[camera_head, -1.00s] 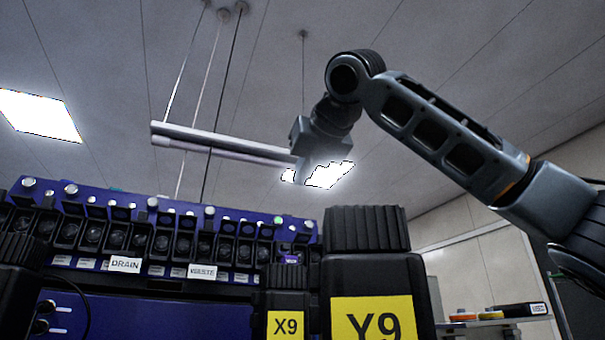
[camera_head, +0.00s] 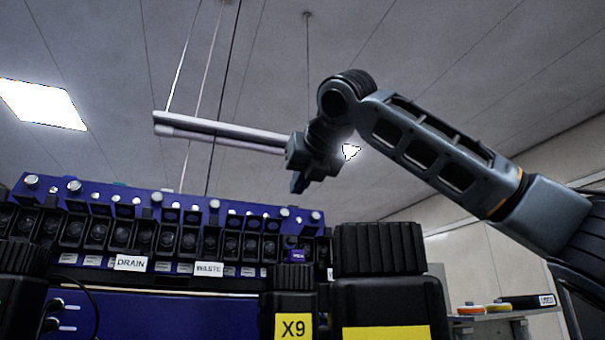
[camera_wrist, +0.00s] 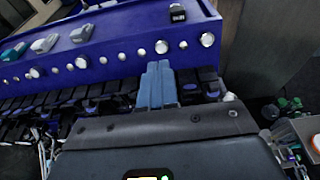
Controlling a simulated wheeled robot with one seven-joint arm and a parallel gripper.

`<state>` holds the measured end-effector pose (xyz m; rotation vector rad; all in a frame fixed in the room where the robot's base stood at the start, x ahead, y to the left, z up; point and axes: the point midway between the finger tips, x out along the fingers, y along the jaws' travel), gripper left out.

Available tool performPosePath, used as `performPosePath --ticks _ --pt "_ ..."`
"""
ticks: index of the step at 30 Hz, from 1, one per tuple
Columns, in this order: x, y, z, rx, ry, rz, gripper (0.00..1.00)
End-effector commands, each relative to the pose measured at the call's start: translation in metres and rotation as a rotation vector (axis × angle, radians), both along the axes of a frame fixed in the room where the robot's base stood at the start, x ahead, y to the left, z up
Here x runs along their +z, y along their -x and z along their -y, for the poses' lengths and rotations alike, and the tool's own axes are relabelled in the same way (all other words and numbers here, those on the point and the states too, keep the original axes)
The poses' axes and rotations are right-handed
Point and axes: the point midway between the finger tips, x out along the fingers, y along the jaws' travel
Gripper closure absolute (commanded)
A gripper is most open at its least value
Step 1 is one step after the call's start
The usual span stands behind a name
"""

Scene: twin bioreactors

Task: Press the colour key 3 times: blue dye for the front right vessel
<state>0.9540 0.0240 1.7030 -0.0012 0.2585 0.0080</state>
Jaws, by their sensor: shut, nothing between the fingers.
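A long blue housing (camera_head: 110,200) with a row of black pump heads and round silver knobs fills the lower left of the head view. In the wrist view the top of this housing (camera_wrist: 110,48) carries several small blocks: a teal one (camera_wrist: 13,51), two pale ones and a black one (camera_wrist: 178,13). I cannot tell which part is the colour key. My gripper (camera_head: 298,184) is above the right part of the housing, pointing down. In the wrist view its blue-grey fingers (camera_wrist: 158,84) are together and empty, over the knobbed edge. I cannot identify the front right vessel.
Black-capped bottles stand in front of the housing, one labelled X9 (camera_head: 293,326) and a larger one (camera_head: 380,249) right of it. DRAIN (camera_head: 131,263) and WASTE (camera_head: 209,269) labels sit on the front. A shelf with coloured discs (camera_head: 484,308) is at the right.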

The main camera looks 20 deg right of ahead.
Motion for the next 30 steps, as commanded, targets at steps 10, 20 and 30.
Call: performPosePath --ticks 10,20,30 --pt "-0.005 -0.019 0.0 0.0 -0.001 -0.001 1.0" --pt "-0.01 -0.036 0.0 0.001 -0.001 -0.001 1.0" --pt "-0.014 -0.05 0.0 0.0 0.0 -0.001 1.0"
